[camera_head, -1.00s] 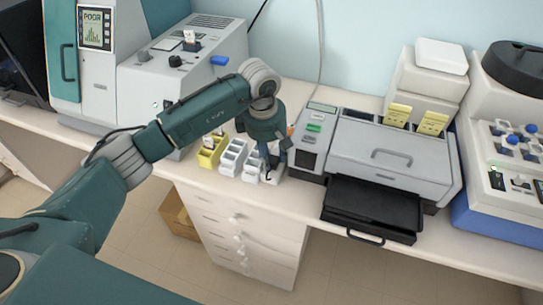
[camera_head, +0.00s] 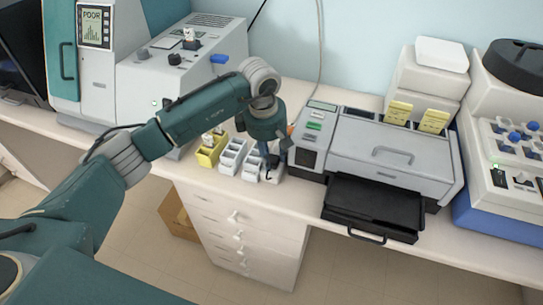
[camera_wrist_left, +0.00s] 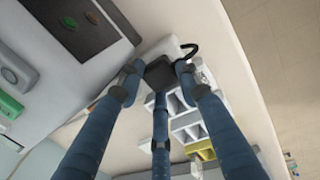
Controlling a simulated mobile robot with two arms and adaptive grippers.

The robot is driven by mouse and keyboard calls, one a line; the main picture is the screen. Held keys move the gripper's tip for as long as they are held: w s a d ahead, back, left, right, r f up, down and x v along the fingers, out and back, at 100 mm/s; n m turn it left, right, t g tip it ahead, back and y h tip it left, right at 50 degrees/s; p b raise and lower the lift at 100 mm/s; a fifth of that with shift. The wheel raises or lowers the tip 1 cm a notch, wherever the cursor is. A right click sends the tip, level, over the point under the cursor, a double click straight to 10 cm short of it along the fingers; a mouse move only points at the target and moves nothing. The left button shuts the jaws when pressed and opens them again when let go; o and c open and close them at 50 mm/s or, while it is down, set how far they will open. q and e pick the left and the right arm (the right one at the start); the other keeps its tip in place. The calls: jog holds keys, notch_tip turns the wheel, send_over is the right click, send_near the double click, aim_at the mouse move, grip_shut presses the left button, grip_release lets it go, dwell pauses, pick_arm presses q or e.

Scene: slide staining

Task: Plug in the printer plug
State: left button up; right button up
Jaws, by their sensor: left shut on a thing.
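My left gripper (camera_head: 270,160) is low over the bench, just left of a grey machine with a black front tray (camera_head: 385,215); I cannot tell if this is the printer. In the left wrist view, the gripper's blue fingers (camera_wrist_left: 160,85) are shut on a small dark block with a curved black cord or hook, which looks like the plug (camera_wrist_left: 160,71). In the head view the held block is mostly hidden by the fingers. No wall socket can be made out. My right gripper is not in view.
White open bins (camera_head: 232,157) and a yellow bin (camera_head: 211,151) stand close beside the left gripper. A grey instrument (camera_head: 185,75) stands behind my left arm. A white and blue machine (camera_head: 500,195) stands at the right. The bench's front edge is near.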

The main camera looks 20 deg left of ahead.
pick_arm(q)
jog(key=shift+s+f, duration=0.2)
jog(key=shift+f, duration=0.3)
jog(key=shift+f, duration=0.1)
jog(key=shift+c, duration=0.5)
jog(key=o, duration=1.3)
jog(key=shift+w+a, duration=0.1)
jog(key=shift+a, duration=0.05)
jog(key=shift+c, duration=0.2)
jog(key=shift+w, duration=0.1)
jog(key=shift+r, duration=0.25)
jog(key=shift+w+r, duration=0.1)
jog(key=shift+r, duration=0.2)
notch_tip(320, 180, up, 11)
jog(key=s+a, duration=0.1)
jog(key=shift+s, duration=0.35)
